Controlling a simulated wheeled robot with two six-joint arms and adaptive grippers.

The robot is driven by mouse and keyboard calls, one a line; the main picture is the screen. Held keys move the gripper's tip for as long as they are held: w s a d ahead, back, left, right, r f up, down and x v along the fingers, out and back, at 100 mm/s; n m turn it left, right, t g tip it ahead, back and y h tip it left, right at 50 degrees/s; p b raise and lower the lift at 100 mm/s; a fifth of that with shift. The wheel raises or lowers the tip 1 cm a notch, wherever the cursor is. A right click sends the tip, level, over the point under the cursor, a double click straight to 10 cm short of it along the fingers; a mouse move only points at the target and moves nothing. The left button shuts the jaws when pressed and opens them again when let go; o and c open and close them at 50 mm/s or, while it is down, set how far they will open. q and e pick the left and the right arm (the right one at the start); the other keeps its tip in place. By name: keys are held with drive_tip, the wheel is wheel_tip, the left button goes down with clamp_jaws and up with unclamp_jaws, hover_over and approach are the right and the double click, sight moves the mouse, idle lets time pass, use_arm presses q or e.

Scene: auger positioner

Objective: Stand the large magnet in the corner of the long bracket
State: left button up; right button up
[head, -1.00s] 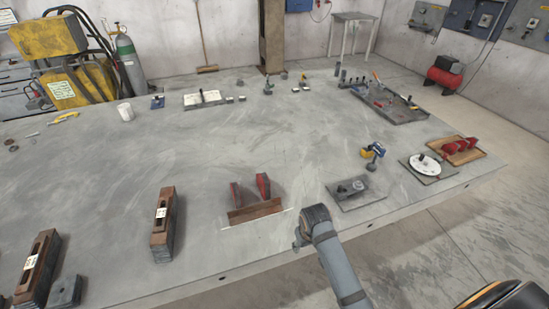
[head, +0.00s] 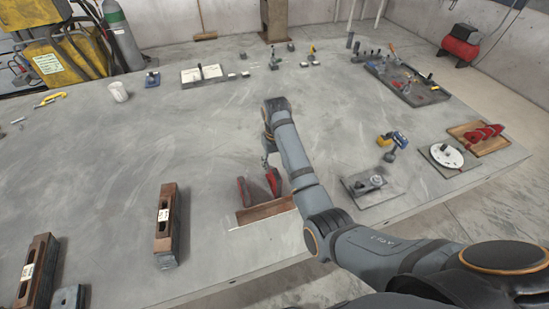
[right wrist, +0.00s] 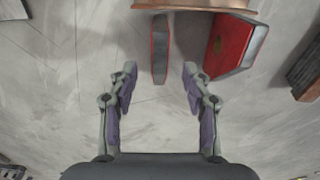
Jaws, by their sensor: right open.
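Two red magnets with grey edges stand behind the rusty brown long bracket (head: 265,211) in the head view. In the right wrist view the gripper (right wrist: 159,72) is open and empty. The slim red magnet (right wrist: 160,45) lies ahead between the finger lines, the broader one (right wrist: 226,45) beside it. The bracket (right wrist: 190,4) crosses the top.
A slotted rusty block (head: 167,225) stands left of the bracket, and another (head: 38,270) farther left. A dark plate with a clamp (head: 370,187) lies to the right. A wooden tray (head: 465,137) holds more red pieces. The table's middle is clear.

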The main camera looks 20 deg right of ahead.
sight(276, 173)
wheel_tip(276, 173, down, 5)
drive_tip(key=shift+s+f+p, duration=0.1)
drive_tip(key=shift+p, duration=0.3)
wheel_tip(276, 173, down, 4)
drive_tip(key=shift+f, duration=0.3)
drive_tip(key=shift+c, duration=0.5)
use_arm(q)
drive_tip(key=shift+r, duration=0.55)
use_arm(e)
clamp_jaws()
use_arm(q)
drive_tip(key=shift+r+p, duration=1.1)
drive_tip(key=shift+p, duration=0.05)
use_arm(e)
drive_tip(key=shift+s+f, duration=0.1)
drive_tip(key=shift+s, duration=0.65)
